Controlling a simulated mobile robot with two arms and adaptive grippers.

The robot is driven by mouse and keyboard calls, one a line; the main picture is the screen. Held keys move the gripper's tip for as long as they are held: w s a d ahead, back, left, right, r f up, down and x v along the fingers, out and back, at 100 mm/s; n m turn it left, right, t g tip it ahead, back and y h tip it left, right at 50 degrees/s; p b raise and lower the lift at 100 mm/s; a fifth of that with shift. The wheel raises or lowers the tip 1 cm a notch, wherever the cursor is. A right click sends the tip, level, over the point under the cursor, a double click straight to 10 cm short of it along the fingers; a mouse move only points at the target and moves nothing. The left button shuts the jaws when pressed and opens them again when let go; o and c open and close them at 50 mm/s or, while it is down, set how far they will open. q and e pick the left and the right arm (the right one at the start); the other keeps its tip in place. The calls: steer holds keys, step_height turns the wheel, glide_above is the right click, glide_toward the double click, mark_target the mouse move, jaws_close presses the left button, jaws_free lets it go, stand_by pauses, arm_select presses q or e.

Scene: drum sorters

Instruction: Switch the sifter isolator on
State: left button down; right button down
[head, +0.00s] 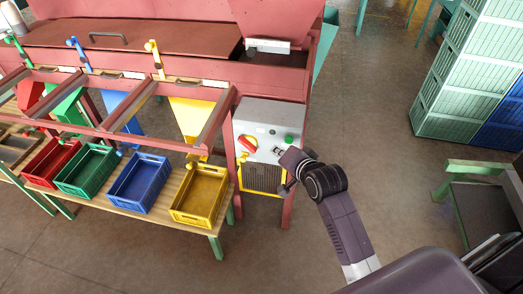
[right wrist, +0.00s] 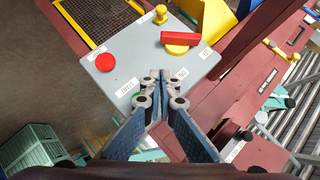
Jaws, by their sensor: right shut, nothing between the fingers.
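The isolator is a red bar handle on a yellow disc (head: 247,143) on the front of a grey control box (head: 262,119). In the right wrist view the red handle (right wrist: 180,38) lies nearly level across its yellow disc, with small labels beside it, too small to read surely. My right gripper (right wrist: 160,76) is shut and empty in front of the box face, apart from the handle and below it in that view. In the head view my right wrist covers the box's lower right part. My left gripper is out of view.
The box also bears a green button (head: 289,138), a red button (right wrist: 105,62) and a yellow knob (right wrist: 160,14). Yellow chute (head: 190,117) and yellow crate (head: 200,192) stand left of the box. Open floor lies to the right, before stacked green crates (head: 450,85).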

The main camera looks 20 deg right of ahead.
steer(key=p, duration=0.1)
glide_toward(257, 148)
steer(key=w+d, duration=0.2)
steer(key=w, duration=0.1)
steer(key=shift+w+a+f+p, duration=0.3)
steer(key=shift+w+a+f, duration=0.2)
steer(key=shift+f, duration=0.25)
steer(key=shift+w+a+f+p, duration=0.25)
steer(key=shift+w+a+f, duration=0.25)
steer(key=shift+f, duration=0.25)
